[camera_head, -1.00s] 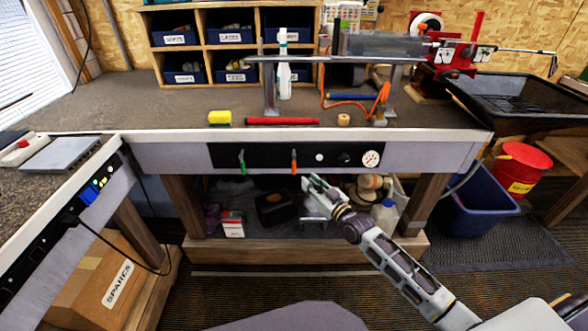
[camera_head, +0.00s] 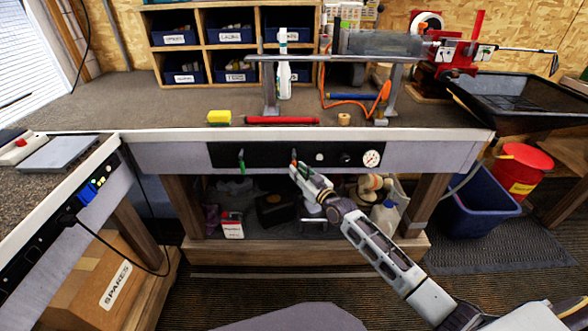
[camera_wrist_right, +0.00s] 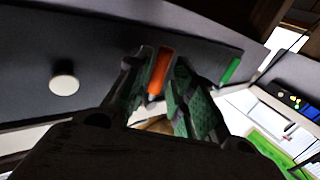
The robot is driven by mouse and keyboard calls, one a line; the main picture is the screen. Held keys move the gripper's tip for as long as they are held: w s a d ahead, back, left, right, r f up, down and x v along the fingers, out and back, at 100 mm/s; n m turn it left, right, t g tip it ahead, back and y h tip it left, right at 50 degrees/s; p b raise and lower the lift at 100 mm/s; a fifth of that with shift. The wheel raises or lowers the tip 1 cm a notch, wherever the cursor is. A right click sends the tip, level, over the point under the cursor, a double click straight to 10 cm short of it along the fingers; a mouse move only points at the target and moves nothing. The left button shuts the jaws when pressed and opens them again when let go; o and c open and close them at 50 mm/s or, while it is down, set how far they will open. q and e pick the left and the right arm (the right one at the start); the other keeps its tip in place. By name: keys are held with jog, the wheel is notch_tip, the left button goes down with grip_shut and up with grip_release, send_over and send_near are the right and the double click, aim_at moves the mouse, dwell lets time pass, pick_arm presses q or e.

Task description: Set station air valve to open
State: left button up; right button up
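The black control panel (camera_head: 223,163) runs along the bench's front face. It carries a green lever (camera_head: 241,160), an orange lever (camera_head: 294,158), a white knob (camera_head: 320,157), a black knob and a round gauge (camera_head: 371,158). My right gripper (camera_head: 297,170) is at the orange lever and covers its lower part in the head view. In the right wrist view the orange lever (camera_wrist_right: 160,72) hangs between my two green-padded fingers (camera_wrist_right: 158,95), which stand apart. Contact with the lever cannot be told. The green lever (camera_wrist_right: 231,69) is beside them. My left gripper is not in view.
A lower shelf holds a black case (camera_head: 275,209). A blue bin (camera_head: 478,205) stands right of the bench.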

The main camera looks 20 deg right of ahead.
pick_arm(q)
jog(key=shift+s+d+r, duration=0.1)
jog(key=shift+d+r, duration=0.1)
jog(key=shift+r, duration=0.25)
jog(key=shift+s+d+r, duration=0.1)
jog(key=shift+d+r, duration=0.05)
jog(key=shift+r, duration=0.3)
pick_arm(e)
jog(key=shift+x, duration=1.6)
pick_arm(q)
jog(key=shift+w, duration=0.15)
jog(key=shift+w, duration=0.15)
pick_arm(e)
grip_shut()
